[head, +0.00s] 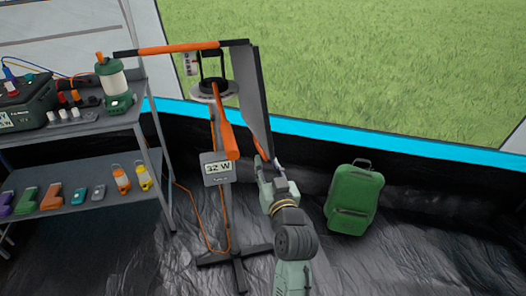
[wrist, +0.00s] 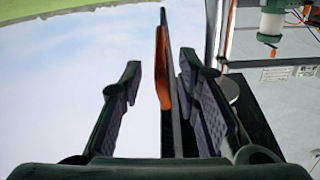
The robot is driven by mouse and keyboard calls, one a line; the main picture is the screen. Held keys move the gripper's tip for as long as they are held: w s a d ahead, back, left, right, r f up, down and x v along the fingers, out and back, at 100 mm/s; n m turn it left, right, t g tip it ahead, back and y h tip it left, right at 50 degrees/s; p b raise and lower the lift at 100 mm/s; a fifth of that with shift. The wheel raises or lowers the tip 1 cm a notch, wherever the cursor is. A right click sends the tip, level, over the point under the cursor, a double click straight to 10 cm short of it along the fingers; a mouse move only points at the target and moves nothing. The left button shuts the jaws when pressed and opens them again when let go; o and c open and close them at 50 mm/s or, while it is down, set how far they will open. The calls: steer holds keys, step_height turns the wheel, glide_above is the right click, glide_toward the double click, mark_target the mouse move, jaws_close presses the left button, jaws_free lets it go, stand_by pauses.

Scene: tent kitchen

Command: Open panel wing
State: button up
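The solar panel stand holds a dark, thin panel wing (head: 256,105), seen nearly edge-on at its right side. Orange and black bars frame it at the top. My gripper (head: 266,166) is at the wing's lower end. In the wrist view my gripper (wrist: 163,105) is open, with one finger on each side of the wing (wrist: 166,40). An orange strip (wrist: 161,75) shows along the wing's edge. The wing lies nearer the right finger, with a clear gap to the left finger. Whether it touches the right finger I cannot tell.
A display box (head: 218,168) reading 32 W hangs on the stand's post above a cross-shaped base (head: 236,258). A metal shelf (head: 75,190) with lanterns and tools stands at the left. A green backpack (head: 352,198) stands on the floor at the right. An orange cable runs beside the stand.

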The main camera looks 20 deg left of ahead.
steer(key=p+x, duration=0.1)
steer(key=x, duration=0.4)
jaws_close()
stand_by(0.3)
stand_by(0.4)
